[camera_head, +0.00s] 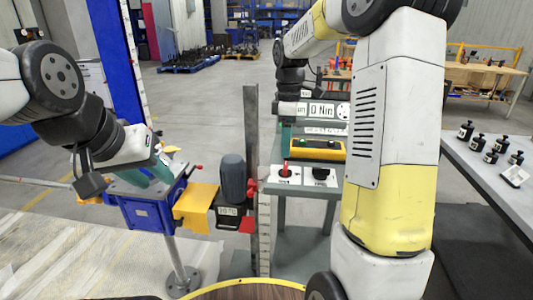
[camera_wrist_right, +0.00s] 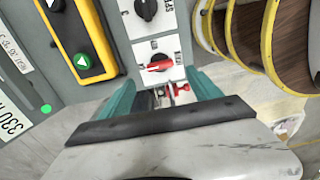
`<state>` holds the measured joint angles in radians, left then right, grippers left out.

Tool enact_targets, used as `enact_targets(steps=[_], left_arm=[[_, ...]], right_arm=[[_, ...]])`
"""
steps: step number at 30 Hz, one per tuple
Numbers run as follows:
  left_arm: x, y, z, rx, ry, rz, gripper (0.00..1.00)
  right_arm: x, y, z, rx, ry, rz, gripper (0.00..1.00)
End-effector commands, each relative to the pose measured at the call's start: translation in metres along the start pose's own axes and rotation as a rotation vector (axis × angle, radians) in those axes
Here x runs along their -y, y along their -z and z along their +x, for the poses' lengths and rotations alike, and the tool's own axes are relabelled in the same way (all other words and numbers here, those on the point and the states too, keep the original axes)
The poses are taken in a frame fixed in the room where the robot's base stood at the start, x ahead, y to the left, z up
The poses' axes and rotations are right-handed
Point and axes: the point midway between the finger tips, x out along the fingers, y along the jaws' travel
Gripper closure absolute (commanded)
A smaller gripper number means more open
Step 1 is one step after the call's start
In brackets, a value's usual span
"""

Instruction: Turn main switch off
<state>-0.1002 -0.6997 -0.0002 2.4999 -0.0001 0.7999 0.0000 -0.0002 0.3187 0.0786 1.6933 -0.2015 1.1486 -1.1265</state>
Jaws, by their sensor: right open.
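The main switch (camera_head: 286,170), a red rotary handle on a white plate, sits on the grey control panel. It also shows in the right wrist view (camera_wrist_right: 158,66), with its handle lying across the plate. My right gripper (camera_wrist_right: 160,92) is open; its teal fingers stand apart just below the switch in that view and are not closed on it. In the head view my right gripper (camera_head: 286,140) is just above the switch, partly hidden by my arm. My left gripper (camera_head: 148,174) is over a blue box, its teal fingers apart.
A black knob (camera_head: 321,174) sits beside the switch. A yellow-framed button box (camera_head: 318,149) is behind them. The blue box (camera_head: 150,208) on a pole, a yellow flap (camera_head: 196,205) and a grey motor (camera_head: 233,180) stand left of the panel.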

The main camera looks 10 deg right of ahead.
Motion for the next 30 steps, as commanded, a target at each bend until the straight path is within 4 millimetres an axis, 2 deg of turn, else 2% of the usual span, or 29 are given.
enact_targets(steps=[4, 15, 20, 27, 30], left_arm=[[0.000, 0.000, 0.000, 0.000, 0.000, 0.000, 0.64], [0.000, 0.000, 0.000, 0.000, 0.000, 0.000, 0.64], [0.000, 0.000, 0.000, 0.000, 0.000, 0.000, 0.64], [0.000, 0.000, 0.000, 0.000, 0.000, 0.000, 0.64], [0.000, 0.000, 0.000, 0.000, 0.000, 0.000, 0.64]], right_arm=[[-0.001, 0.000, 0.014, 0.003, 0.004, -0.008, 0.27], [0.000, 0.000, 0.069, 0.003, 0.004, -0.006, 0.27], [0.000, 0.000, 0.078, 0.002, 0.003, -0.006, 0.27], [0.000, 0.000, 0.078, 0.001, 0.002, -0.005, 0.27], [0.000, 0.000, 0.078, 0.001, 0.002, -0.005, 0.47]])
